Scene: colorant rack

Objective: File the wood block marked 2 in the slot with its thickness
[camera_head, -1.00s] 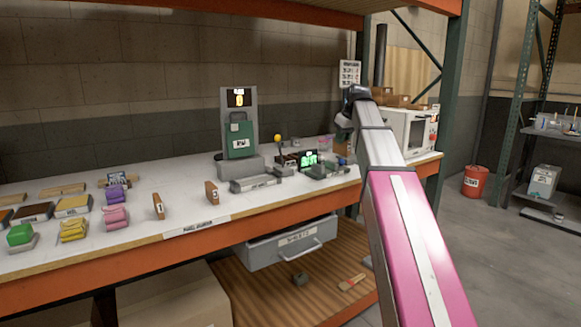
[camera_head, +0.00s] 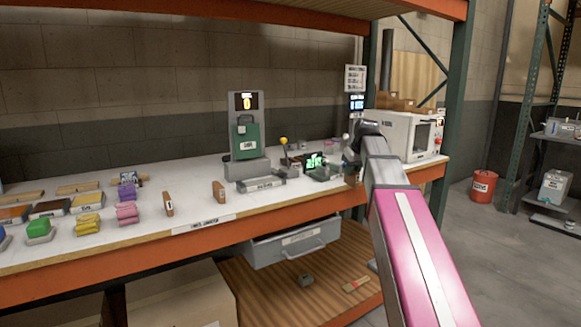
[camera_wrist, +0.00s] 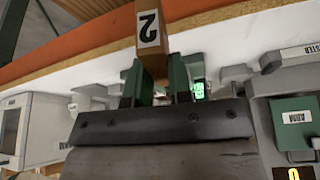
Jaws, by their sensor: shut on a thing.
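The wood block marked 2 (camera_wrist: 149,35) is held between the green fingers of my gripper (camera_wrist: 157,75) in the wrist view, its white label facing the camera. It sticks out past the fingertips and shows in front of the orange shelf edge. In the head view a small brown piece, likely this block (camera_head: 353,173), shows at my arm's end near the bench's front edge. Two other upright wood blocks stand on the bench, one at the left (camera_head: 168,204) and one nearer the middle (camera_head: 219,192). I cannot make out a slot marked with a thickness.
A green-fronted device (camera_head: 246,140) with a lit display stands at the bench's back. A small device with a green screen (camera_head: 315,161) and a white oven-like box (camera_head: 408,134) are near my arm. Coloured blocks (camera_head: 88,225) crowd the left. Bare bench lies around the two upright blocks.

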